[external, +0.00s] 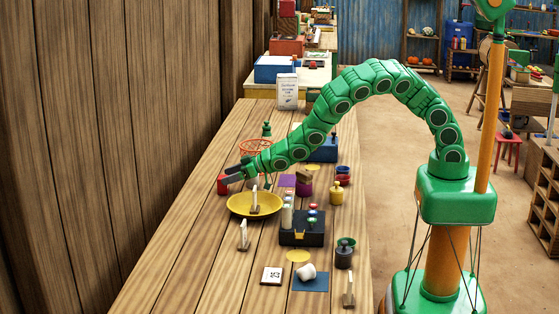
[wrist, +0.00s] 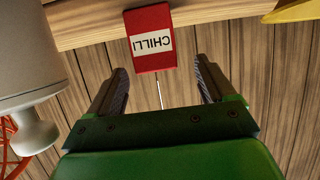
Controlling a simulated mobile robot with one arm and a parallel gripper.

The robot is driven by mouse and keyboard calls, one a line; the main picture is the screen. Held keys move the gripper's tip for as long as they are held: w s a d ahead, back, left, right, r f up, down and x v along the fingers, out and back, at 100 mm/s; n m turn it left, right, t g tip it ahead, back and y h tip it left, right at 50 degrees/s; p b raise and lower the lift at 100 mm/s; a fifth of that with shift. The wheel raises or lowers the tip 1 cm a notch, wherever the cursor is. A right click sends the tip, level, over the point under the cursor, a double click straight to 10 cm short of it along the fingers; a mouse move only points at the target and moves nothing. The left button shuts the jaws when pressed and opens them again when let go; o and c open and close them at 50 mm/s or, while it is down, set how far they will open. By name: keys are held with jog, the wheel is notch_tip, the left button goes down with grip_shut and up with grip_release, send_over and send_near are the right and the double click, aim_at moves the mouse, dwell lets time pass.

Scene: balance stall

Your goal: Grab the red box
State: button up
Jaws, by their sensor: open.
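The red box (wrist: 150,58), with a white label reading CHILLI upside down, shows at the top middle of the wrist view. In the external view the red box (external: 222,185) stands at the left edge of the wooden table, by the plank wall. My gripper (wrist: 160,85) is open and empty, its two dark fingers pointing towards the box. The box lies beyond the fingertips, roughly in line with the gap between them. In the external view my gripper (external: 231,174) is beside the box, partly in front of it. I cannot tell the exact distance.
A yellow dish (external: 235,209) is close to the box on the near side; its edge shows in the wrist view (wrist: 296,11). A red wire basket (external: 257,146) is behind my gripper. A pale grey rounded object (wrist: 28,50) fills the wrist view's left. The plank wall borders the table's left.

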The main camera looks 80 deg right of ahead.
jog(key=shift+w+d+f, duration=0.15)
jog(key=shift+w+f, duration=0.1)
jog(key=shift+w, duration=0.2)
jog(key=shift+x, duration=1.15)
jog(key=c, duration=1.1)
